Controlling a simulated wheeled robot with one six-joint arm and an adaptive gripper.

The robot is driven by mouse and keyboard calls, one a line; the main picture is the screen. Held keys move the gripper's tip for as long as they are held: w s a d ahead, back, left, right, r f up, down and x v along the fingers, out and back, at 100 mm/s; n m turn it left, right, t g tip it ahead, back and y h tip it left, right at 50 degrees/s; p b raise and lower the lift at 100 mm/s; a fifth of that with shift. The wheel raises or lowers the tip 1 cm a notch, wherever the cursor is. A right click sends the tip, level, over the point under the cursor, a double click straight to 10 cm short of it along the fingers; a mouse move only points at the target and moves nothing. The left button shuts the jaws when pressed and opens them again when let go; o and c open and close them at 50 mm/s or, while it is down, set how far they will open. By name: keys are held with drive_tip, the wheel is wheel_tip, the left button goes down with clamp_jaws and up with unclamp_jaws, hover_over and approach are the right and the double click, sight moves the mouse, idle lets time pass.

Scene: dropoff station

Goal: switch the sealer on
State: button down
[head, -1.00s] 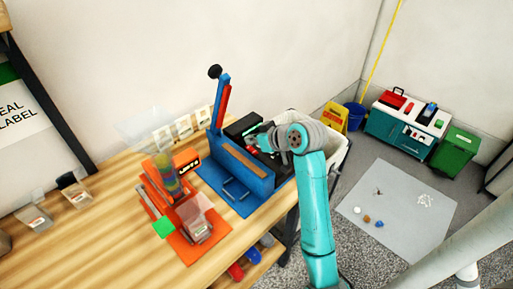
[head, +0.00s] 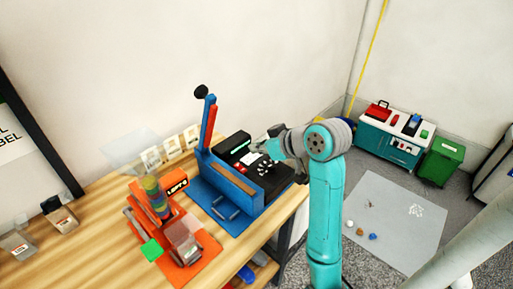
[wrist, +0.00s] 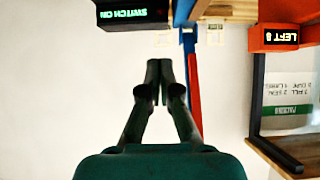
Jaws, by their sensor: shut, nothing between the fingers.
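The sealer (head: 232,183) is a blue press with a raised lever, a black knob and a red bar, standing on a blue mat on the wooden bench. A black control box (head: 230,145) stands behind it. In the wrist view the box (wrist: 110,22) has a green display reading "SWITCH ON", upside down. My gripper (wrist: 159,64) is shut and empty, its tips below and right of that display in the picture. In the head view my gripper (head: 264,158) is beside the control box, partly hidden by my wrist. I cannot tell whether it touches anything. The switch itself is not clear.
An orange dispenser (head: 182,186) with a lit display stands left of the sealer. Small cards line the back. A teal cabinet (head: 375,133) and green bin (head: 441,160) stand on the floor at right.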

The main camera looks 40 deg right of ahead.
drive_tip(key=shift+s+d+f, duration=0.25)
drive_tip(key=shift+d+f, duration=0.15)
drive_tip(key=shift+f, duration=0.1)
drive_tip(key=shift+w, duration=0.1)
hover_over(240, 166)
drive_tip(key=f, duration=0.6)
drive_tip(key=shift+s, duration=0.25)
wheel_tip(240, 166, down, 2)
drive_tip(key=shift+w+f, duration=0.1)
drive_tip(key=shift+f, duration=0.1)
drive_tip(key=shift+w+f, duration=0.1)
drive_tip(key=shift+f, duration=0.55)
